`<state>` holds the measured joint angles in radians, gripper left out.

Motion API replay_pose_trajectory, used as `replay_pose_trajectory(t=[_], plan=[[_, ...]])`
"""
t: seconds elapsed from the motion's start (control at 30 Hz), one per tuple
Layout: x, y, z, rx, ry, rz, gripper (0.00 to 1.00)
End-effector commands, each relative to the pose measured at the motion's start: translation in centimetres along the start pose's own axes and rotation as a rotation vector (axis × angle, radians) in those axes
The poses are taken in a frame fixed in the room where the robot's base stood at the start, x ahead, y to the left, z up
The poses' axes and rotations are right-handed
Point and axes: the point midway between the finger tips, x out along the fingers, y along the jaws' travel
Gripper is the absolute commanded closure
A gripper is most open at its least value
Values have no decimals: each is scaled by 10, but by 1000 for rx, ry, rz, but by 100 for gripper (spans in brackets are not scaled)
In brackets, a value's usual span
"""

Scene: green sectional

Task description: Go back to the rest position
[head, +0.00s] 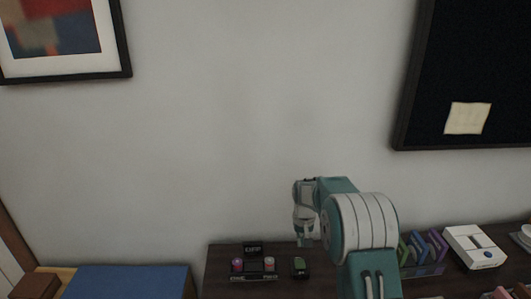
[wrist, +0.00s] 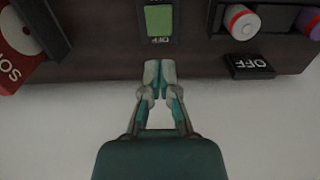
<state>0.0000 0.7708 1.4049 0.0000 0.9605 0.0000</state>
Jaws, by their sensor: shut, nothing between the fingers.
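My gripper (head: 305,242) hangs fingers down at the end of my bent teal and white arm, above the dark table. In the wrist view my gripper (wrist: 160,68) has its two fingertips together, with nothing between them. Just past the tips in that view is a small dark device with a green face (wrist: 159,20) and an OFF marking. The head view shows it too, as the green device (head: 300,268) below and slightly left of my gripper. I cannot tell the exact gap between tips and device.
A dark rack with coloured cylinders and an OFF label (head: 253,250) stands left of my gripper. A white box (head: 474,247) and a holder with coloured pieces (head: 423,250) stand to the right. A blue surface (head: 130,282) is at lower left. The wall (head: 240,120) is behind.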

Motion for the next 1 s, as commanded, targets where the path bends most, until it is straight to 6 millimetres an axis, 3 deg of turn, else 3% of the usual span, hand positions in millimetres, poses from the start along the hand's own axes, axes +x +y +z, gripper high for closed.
replay_pose_trajectory(t=[0.5,1.0], plan=[[-121,0,62,0,120,0,100],[-202,0,152,0,234,0,100]])
